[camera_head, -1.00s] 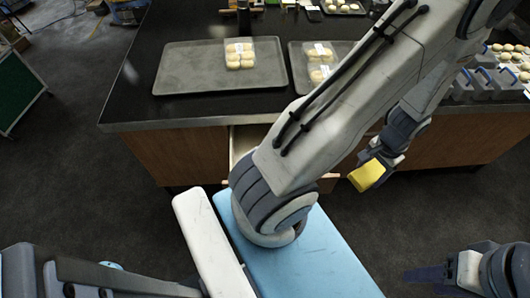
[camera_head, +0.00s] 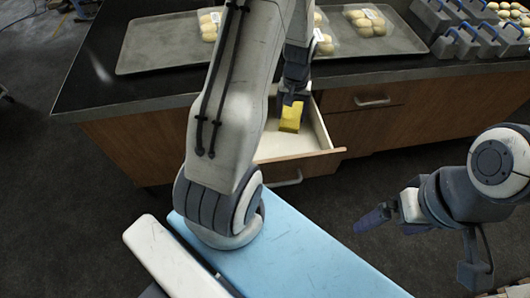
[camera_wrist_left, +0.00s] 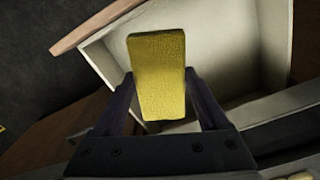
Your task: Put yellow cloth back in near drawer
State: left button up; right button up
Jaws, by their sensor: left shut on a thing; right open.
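The yellow cloth (camera_head: 291,117) is a small folded block. My left gripper (camera_head: 292,100) is shut on it and holds it over the open near drawer (camera_head: 318,124). In the left wrist view the cloth (camera_wrist_left: 158,78) sits between the two fingers of my left gripper (camera_wrist_left: 160,95), with the drawer's pale interior (camera_wrist_left: 225,50) behind it. I cannot tell how far the cloth is above the drawer floor. My left arm hides the drawer's left part. My right gripper (camera_head: 388,222) is open and empty, out over the floor at the right.
The drawer is pulled out of a wooden counter with a black top (camera_head: 90,85). Trays (camera_head: 150,50) with packs of buns (camera_head: 368,20) stand on top. Grey boxes with blue handles (camera_head: 465,40) are at the right. A closed drawer (camera_head: 362,97) is right of the open one.

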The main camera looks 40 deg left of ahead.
pick_arm(q)
jog(key=a+f+n+b, duration=0.4)
jog(key=a+f+b, duration=0.5)
jog(key=f+b, duration=0.1)
jog(key=f, duration=0.6)
jog(key=f+b, duration=0.1)
jog(key=f, duration=0.2)
jog(key=shift+s, duration=0.4)
jog(key=shift+f, duration=0.2)
jog(key=o, duration=1.4)
